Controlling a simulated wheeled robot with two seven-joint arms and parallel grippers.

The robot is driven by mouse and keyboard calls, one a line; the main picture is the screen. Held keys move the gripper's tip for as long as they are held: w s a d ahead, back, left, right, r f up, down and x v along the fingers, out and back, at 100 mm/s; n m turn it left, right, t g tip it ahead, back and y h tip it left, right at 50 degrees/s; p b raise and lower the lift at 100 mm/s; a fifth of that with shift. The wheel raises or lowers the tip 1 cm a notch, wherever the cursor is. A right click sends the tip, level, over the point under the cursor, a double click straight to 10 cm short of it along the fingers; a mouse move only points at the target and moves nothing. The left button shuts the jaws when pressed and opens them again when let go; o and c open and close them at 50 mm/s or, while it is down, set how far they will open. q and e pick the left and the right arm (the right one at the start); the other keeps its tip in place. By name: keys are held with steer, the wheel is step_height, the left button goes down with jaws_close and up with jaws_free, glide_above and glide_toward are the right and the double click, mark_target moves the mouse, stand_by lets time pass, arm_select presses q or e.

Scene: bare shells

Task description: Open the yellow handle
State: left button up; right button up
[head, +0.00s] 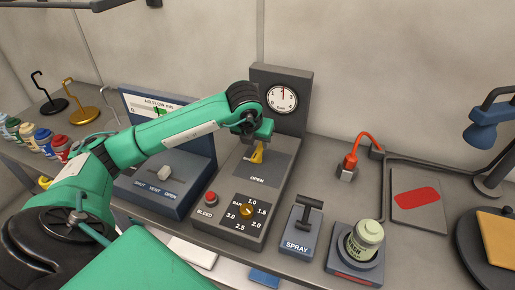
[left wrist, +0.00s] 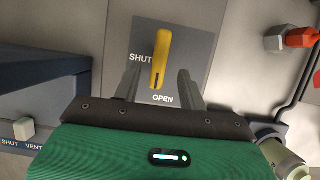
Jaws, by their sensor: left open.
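The yellow handle (head: 257,156) is on a dark panel marked OPEN, on the grey valve box (head: 226,216). In the left wrist view the yellow handle (left wrist: 161,58) lies lengthwise over the panel. SHUT is printed to its left and OPEN just below its near end. My left gripper (head: 250,150) is over the panel and partly hides the handle in the head view. In the left wrist view its open fingers (left wrist: 157,78) stand on either side of the handle, with gaps between. I cannot tell their height above it. My right gripper is not in view.
A dial gauge (head: 282,99) stands behind the box. A blue vent box (head: 164,186) is left; a SPRAY lever (head: 310,215) and a pale green jar (head: 366,239) are right.

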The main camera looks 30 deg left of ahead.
arm_select(q)
steer(key=b+v, duration=0.1)
steer(key=v, duration=0.8)
steer(key=shift+r, duration=0.25)
steer(key=shift+s+f, duration=0.1)
steer(key=shift+s, duration=0.05)
